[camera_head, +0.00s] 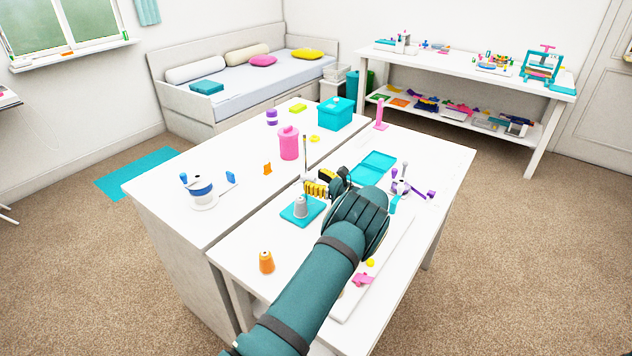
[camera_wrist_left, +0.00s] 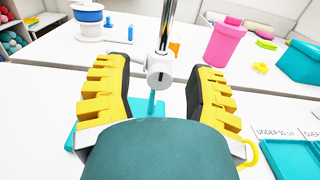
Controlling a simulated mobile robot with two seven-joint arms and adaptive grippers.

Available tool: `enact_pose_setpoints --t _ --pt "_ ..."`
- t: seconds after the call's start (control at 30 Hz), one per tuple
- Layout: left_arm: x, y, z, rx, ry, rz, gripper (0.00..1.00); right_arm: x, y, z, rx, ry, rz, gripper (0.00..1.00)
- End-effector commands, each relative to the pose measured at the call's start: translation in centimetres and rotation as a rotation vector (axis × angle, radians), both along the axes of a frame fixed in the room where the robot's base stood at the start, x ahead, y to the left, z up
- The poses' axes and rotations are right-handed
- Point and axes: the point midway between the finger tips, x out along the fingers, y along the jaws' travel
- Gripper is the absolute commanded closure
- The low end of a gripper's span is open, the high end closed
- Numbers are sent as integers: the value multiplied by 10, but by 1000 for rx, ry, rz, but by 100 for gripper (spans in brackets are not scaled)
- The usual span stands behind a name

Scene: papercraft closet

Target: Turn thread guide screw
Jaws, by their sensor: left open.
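The thread guide screw (camera_wrist_left: 160,71) is a white round piece with a dark slot in its face. In the left wrist view it sits at the foot of the visible part of a vertical metal rod (camera_wrist_left: 167,22). My left gripper (camera_wrist_left: 166,82) is open, its yellow ridged fingers on either side of the screw, with gaps showing beside it. In the head view my left gripper (camera_head: 325,184) is beside the thin upright rod (camera_head: 305,152), above the table. I cannot make out the screw there. My right gripper is not in view.
A grey cone (camera_head: 300,206) stands on a teal base (camera_head: 290,216) close to my left gripper. A pink canister (camera_head: 289,146), a teal box (camera_head: 335,114) and a white-and-blue spool piece (camera_head: 201,189) stand behind. An orange cone (camera_head: 266,262) stands near the front edge.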

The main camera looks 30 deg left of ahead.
Motion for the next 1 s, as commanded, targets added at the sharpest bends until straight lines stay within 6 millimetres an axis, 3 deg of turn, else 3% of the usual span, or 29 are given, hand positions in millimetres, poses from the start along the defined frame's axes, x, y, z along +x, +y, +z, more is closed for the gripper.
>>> enact_pose_setpoints --t 0.13,0.17,0.3,1.0 --pt "0 0 0 0 0 0 45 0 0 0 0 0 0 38" --pt "0 0 0 0 0 0 50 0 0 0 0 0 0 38" --pt "0 0 0 0 0 0 99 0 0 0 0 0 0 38" --pt "0 0 1 1 -25 1 100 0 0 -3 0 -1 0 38"
